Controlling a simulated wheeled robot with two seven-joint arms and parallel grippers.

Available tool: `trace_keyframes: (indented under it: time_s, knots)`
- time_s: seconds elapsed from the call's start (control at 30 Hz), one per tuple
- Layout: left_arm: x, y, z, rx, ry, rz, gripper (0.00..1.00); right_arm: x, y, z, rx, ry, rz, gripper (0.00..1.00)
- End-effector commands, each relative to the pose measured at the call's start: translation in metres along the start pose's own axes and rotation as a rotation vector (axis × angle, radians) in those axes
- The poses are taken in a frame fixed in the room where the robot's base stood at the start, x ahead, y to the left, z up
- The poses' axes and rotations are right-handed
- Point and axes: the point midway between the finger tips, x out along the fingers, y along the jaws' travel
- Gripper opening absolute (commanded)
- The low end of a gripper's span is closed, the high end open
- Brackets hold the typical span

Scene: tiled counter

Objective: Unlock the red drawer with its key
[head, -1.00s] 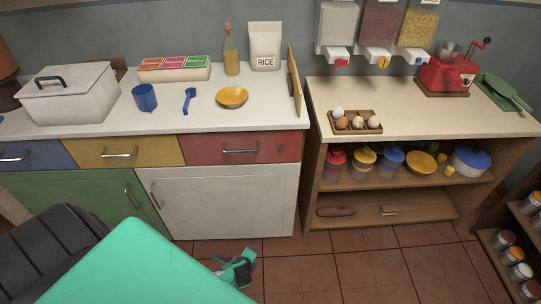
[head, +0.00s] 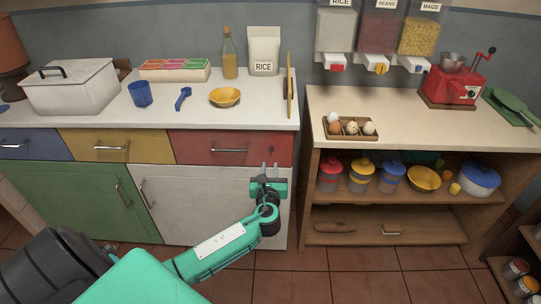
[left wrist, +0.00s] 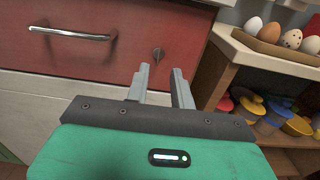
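The red drawer (head: 200,147) is closed under the counter, with a silver bar handle (head: 229,150); it also fills the upper left of the left wrist view (left wrist: 120,20). Right of the handle, a small dark piece (left wrist: 157,56) sits at the drawer's lock; whether it is a key or only the keyhole is too small to tell. My left gripper (head: 268,170) is in front of the drawer, just below the lock. In the left wrist view its two fingers (left wrist: 163,82) are apart with nothing between them, pointing at the lock and not touching it. My right gripper is out of view.
The white cabinet door (head: 200,205) is below the drawer. A wooden shelf unit (head: 385,238) with jars stands to the right.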

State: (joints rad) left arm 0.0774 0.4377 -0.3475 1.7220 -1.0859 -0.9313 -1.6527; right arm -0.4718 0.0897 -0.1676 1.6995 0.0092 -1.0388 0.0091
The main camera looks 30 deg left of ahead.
Motion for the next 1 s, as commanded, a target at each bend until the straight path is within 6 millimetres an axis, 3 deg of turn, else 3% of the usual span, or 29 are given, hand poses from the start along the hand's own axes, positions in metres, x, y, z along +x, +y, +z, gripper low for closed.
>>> trace_keyframes:
  time_s: [0.2,0.4,0.8,0.93,1.0]
  knots:
    - [0.046,0.000,0.000,0.000,0.000,0.001,0.24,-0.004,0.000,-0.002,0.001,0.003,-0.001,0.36]
    - [0.069,0.000,-0.002,-0.001,0.002,0.000,0.24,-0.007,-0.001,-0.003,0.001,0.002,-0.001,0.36]
    - [0.076,0.000,-0.001,-0.001,0.002,-0.001,0.24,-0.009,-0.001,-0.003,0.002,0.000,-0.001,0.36]
    - [0.076,0.000,-0.001,-0.001,0.002,-0.001,0.00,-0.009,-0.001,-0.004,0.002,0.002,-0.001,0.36]
    - [0.076,0.000,-0.001,-0.001,0.002,-0.001,0.00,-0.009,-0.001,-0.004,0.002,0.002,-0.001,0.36]
